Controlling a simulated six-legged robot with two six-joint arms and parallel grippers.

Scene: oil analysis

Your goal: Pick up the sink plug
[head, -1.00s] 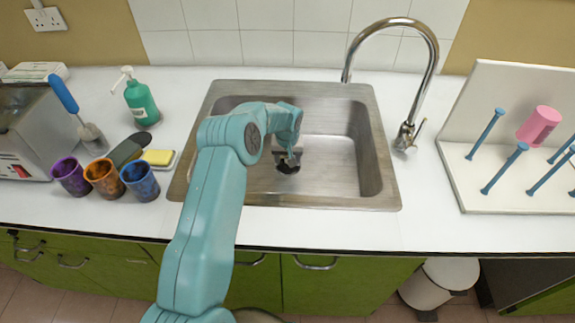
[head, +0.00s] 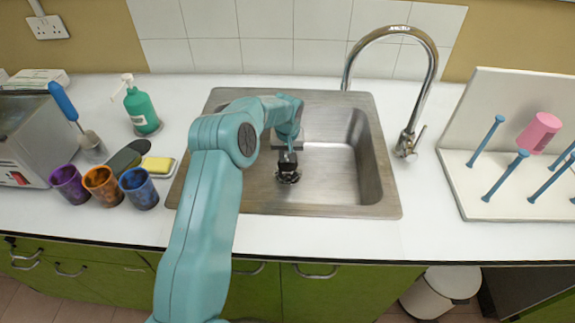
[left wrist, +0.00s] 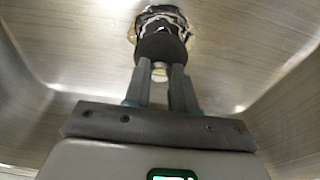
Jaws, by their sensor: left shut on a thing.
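The sink plug is a dark, round piece, seen in the left wrist view (left wrist: 160,48) between my fingertips. It also shows in the head view as a small dark shape (head: 287,159) over the drain. My left gripper (head: 287,152) reaches down into the steel sink (head: 330,170); its fingers (left wrist: 162,75) are shut on the plug. The shiny drain (head: 288,176) is directly beyond the plug. I cannot tell whether the plug is fully clear of it. My right gripper is not in view.
A tall curved tap (head: 407,140) stands at the sink's right. Three cups, purple (head: 70,185), orange (head: 103,187) and blue (head: 139,188), a yellow sponge (head: 157,165) and a green soap bottle (head: 141,108) stand left. A drying rack (head: 470,205) holds a pink cup (head: 539,132) at right.

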